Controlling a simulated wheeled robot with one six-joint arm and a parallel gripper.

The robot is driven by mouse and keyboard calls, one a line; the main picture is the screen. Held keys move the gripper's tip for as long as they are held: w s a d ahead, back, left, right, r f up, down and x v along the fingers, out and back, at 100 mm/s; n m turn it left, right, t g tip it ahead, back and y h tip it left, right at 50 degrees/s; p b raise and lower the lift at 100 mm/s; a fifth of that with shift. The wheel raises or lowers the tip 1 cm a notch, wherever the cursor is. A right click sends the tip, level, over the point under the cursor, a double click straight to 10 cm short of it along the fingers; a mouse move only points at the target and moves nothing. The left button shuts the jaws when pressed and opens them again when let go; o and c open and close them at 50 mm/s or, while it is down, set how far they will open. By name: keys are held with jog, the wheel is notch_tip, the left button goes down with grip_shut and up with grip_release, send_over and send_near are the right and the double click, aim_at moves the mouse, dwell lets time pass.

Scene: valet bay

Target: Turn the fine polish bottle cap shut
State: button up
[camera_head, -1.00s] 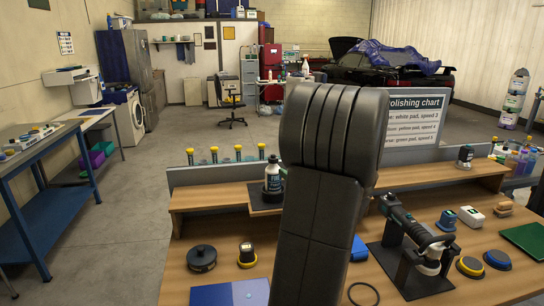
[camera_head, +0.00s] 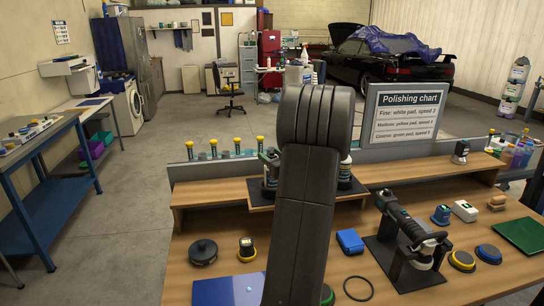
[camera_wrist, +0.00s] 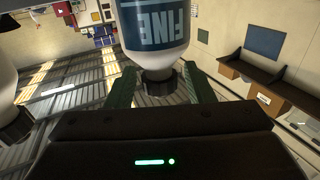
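The fine polish bottle (camera_wrist: 157,25) fills the top middle of the wrist view. It has a white body, a blue-grey band reading FINE upside down, and a dark ribbed cap (camera_wrist: 158,84). My gripper (camera_wrist: 161,82) has its green fingers on both sides of this cap, with what look like narrow gaps. Contact is hard to judge. A second bottle (camera_wrist: 8,85) with a dark cap is at the left edge. In the head view my arm hides the gripper and partly covers bottles on the raised stand, one at left (camera_head: 269,172) and one at right (camera_head: 345,174).
The polishing chart (camera_head: 405,113) stands behind the bench. A polisher (camera_head: 405,222) on its black holder is right of my arm. A blue block (camera_head: 350,240), a black ring (camera_head: 358,288) and pads (camera_head: 461,260) lie on the bench. The floor beyond is mostly clear.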

jog(key=c, duration=0.8)
jog(key=shift+f+b, duration=0.25)
jog(key=shift+b, duration=0.7)
